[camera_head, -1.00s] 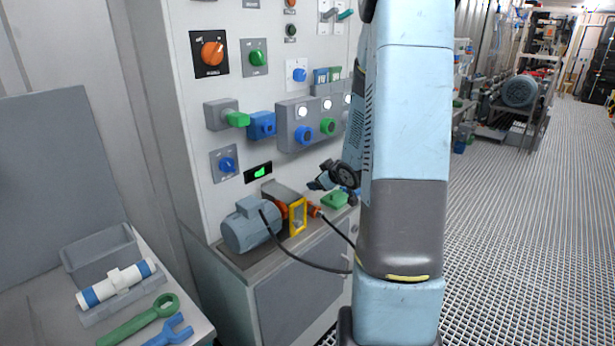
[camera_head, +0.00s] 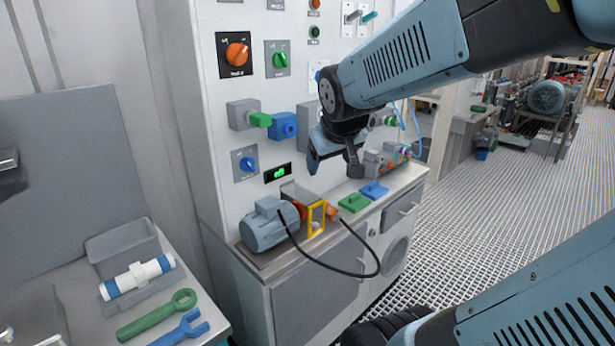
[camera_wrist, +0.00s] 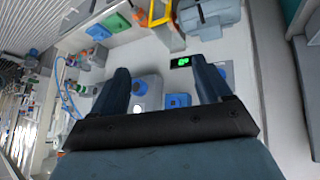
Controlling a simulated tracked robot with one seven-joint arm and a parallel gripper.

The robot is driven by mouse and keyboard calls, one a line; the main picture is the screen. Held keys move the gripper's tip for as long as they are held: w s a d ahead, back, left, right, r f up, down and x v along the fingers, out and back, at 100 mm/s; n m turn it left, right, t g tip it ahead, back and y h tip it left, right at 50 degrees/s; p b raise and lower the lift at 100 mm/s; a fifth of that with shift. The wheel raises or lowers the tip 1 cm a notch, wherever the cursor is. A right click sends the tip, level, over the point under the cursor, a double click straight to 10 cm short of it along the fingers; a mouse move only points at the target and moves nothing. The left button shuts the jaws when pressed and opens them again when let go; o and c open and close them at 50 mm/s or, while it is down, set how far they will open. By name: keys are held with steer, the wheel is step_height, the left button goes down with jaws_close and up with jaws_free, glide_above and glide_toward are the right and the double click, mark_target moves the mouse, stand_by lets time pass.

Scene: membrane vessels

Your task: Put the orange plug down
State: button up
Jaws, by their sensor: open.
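The orange plug (camera_head: 333,212) lies on the workbench top beside a yellow frame (camera_head: 316,218), with a black cable (camera_head: 372,262) hanging in a loop over the bench front. In the wrist view a small orange part (camera_wrist: 141,18) near the yellow frame looks like the plug, at the far edge beyond the fingers. My gripper (camera_head: 335,165) is open and empty, above the bench and in front of the panel, apart from the plug. Its two fingers (camera_wrist: 161,75) stand wide apart in the wrist view, with only panel between them.
A grey-blue motor (camera_head: 268,226) stands left of the yellow frame. Green (camera_head: 355,202) and blue (camera_head: 374,190) blocks lie right of the plug. The panel carries knobs and a blue socket (camera_head: 283,125). A left table (camera_head: 75,300) holds a tray, wrenches and a pipe. The grated floor at right is clear.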

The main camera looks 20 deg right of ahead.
steer(key=s+a+r+g+y, duration=0.1)
steer(key=s+a+y, duration=0.1)
steer(key=s+a, duration=0.4)
steer(key=s, duration=0.4)
steer(key=shift+s+r+g, duration=0.2)
steer(key=shift+r+g, duration=0.1)
stand_by(0.6)
